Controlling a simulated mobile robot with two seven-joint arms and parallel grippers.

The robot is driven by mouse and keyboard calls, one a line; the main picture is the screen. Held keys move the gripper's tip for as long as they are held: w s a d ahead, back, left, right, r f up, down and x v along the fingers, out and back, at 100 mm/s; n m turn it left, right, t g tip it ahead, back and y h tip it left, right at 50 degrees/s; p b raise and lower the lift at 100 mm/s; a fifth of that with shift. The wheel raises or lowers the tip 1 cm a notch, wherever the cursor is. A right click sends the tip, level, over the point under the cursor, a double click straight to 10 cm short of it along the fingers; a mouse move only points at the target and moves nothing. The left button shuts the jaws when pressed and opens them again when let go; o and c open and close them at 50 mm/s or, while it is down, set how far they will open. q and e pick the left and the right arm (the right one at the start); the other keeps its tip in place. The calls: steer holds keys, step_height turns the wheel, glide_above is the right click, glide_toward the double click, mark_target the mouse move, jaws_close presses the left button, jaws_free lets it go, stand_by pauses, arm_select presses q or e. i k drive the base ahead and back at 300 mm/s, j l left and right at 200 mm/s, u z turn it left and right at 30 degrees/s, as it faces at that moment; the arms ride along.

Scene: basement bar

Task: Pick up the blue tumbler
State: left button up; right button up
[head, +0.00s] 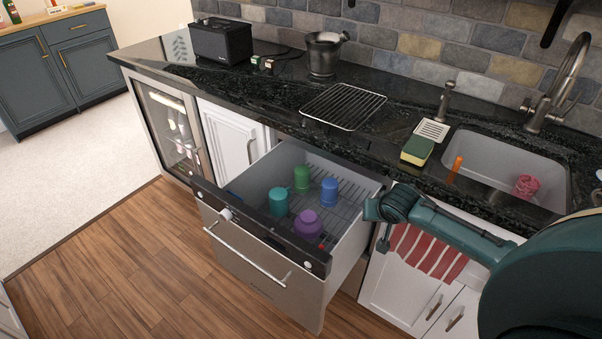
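The blue tumbler (329,191) stands on the rack of an open dishwasher drawer (262,252), toward the right. A green cup (301,178) is to its left, a teal cup (278,201) is further left, and a purple cup (307,223) is in front. My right arm comes in from the right and reaches to the right side of the drawer, apart from the tumbler in the picture. My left arm and gripper are not in view.
A dark counter (271,118) runs above the drawer with a wire rack (344,106), a sponge (417,150) and a metal mortar (323,57). A sink (497,165) is at the right. A striped towel (426,250) hangs right of the drawer. The wooden floor (140,265) is clear.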

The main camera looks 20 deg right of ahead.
mark_target(329, 196)
steer(key=i+j+z, duration=0.45)
steer(key=i+j, duration=0.4)
steer(key=i+j+z, duration=0.4)
steer(key=j, duration=0.2)
steer(key=i+j+z, duration=0.2)
steer(key=j, duration=0.2)
